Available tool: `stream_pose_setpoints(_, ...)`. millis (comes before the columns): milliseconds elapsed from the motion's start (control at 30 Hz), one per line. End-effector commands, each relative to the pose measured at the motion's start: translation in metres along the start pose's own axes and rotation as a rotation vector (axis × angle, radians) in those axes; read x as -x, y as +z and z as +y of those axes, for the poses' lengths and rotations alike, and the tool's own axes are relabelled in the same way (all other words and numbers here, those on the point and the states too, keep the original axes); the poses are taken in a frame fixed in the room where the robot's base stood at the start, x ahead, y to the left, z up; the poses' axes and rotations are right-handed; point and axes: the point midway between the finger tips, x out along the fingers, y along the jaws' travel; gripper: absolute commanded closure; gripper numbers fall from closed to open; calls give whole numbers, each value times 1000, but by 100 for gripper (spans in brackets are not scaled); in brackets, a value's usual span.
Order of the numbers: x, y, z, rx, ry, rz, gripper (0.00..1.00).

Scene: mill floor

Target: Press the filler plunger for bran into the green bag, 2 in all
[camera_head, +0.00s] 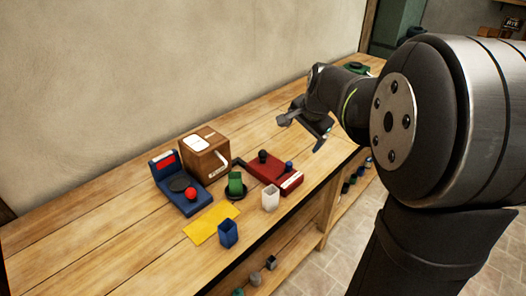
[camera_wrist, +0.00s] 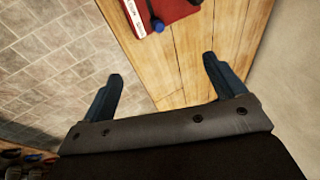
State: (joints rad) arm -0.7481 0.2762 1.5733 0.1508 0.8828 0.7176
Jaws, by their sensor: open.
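The green bag (camera_head: 235,184) stands upright on a round black dish (camera_head: 236,194), in front of a wooden box (camera_head: 204,152) with white labels and a pale curved handle or spout. A red unit (camera_head: 268,170) with a black knob (camera_head: 263,156), a blue knob (camera_head: 289,166) and a white label lies right of it; the red unit also shows at the top of the wrist view (camera_wrist: 180,10). I cannot read which part is for bran. My gripper (camera_head: 303,131) is open and empty, above the bench to the right of the red unit; its fingers show in the wrist view (camera_wrist: 162,68).
A blue device (camera_head: 182,203) with a red display and red ball stands left of the wooden box. A yellow mat (camera_head: 211,223), a blue cup (camera_head: 228,233) and a white cup (camera_head: 270,197) stand at the front. A wall is behind; the far left bench is clear.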

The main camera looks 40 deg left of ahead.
Motion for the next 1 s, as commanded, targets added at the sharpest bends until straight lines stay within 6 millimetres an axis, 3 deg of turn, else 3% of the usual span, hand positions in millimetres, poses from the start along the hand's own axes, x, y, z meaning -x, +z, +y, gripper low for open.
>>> stream_pose_setpoints(67,0,0,0,0,0,0,28)
stream_pose_setpoints(433,0,0,0,0,0,0,100)
stream_pose_setpoints(1000,0,0,0,0,0,0,100)
